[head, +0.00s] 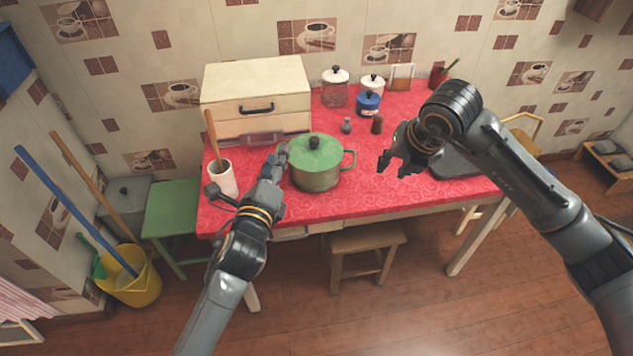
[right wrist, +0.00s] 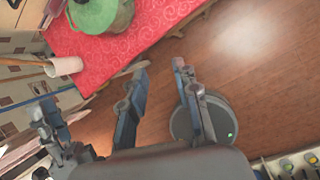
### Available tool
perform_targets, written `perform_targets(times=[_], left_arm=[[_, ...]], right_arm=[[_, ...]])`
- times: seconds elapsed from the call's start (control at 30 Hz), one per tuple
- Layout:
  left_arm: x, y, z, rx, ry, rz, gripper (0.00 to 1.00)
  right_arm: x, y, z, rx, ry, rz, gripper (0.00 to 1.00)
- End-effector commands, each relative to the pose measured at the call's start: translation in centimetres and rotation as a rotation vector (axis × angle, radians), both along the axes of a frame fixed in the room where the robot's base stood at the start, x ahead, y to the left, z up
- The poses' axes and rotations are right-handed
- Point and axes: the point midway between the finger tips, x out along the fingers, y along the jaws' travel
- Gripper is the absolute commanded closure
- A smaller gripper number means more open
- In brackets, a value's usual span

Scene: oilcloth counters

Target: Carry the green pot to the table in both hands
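The green pot (head: 316,170) stands upright on the red-clothed table (head: 400,204), its green lid on. Its right handle is free; its left handle is hidden behind my left gripper (head: 281,158). The left gripper's fingers are at the pot's left side, and I cannot tell whether they are shut on the handle. My right gripper (head: 394,168) is open and empty, to the right of the pot and apart from it. In the right wrist view the pot (right wrist: 97,14) shows at the top left, and the open fingers (right wrist: 160,72) have nothing between them.
A white cup (head: 223,180) with a wooden spoon stands left of the pot. A cream bread box (head: 256,90) and several jars are behind it. A dark tray (head: 462,164) lies to the right. A wooden stool (head: 365,238) is under the table's front edge.

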Motion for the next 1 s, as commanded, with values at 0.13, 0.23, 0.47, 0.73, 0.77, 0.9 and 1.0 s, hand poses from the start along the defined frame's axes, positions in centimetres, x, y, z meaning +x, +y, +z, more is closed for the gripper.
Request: perform_targets(times=[0.13, 0.23, 0.47, 0.73, 0.77, 0.9, 1.0], left_arm=[[0.0, 0.0, 0.0, 0.000, 0.000, 0.000, 0.66], [0.0, 0.0, 0.0, 0.000, 0.000, 0.000, 0.66], [0.0, 0.0, 0.0, 0.000, 0.000, 0.000, 0.66], [0.0, 0.0, 0.0, 0.000, 0.000, 0.000, 0.66], [0.0, 0.0, 0.0, 0.000, 0.000, 0.000, 0.66], [0.0, 0.0, 0.0, 0.000, 0.000, 0.000, 0.66], [0.0, 0.0, 0.0, 0.000, 0.000, 0.000, 0.66]], right_arm=[[-0.8, -0.3, 2.7, 0.001, -0.008, 0.002, 0.69], [-1.5, -0.7, 4.7, 0.000, -0.008, 0.001, 0.69], [-3.0, -1.2, 8.6, 0.001, -0.006, 0.000, 0.69], [-3.6, -1.5, 10.2, 0.000, -0.004, 0.000, 0.69], [-3.6, -1.5, 10.2, 0.000, -0.004, 0.000, 0.69], [-3.6, -1.5, 10.2, 0.000, -0.004, 0.000, 0.69], [-3.6, -1.5, 10.1, 0.000, -0.004, 0.000, 0.69]])
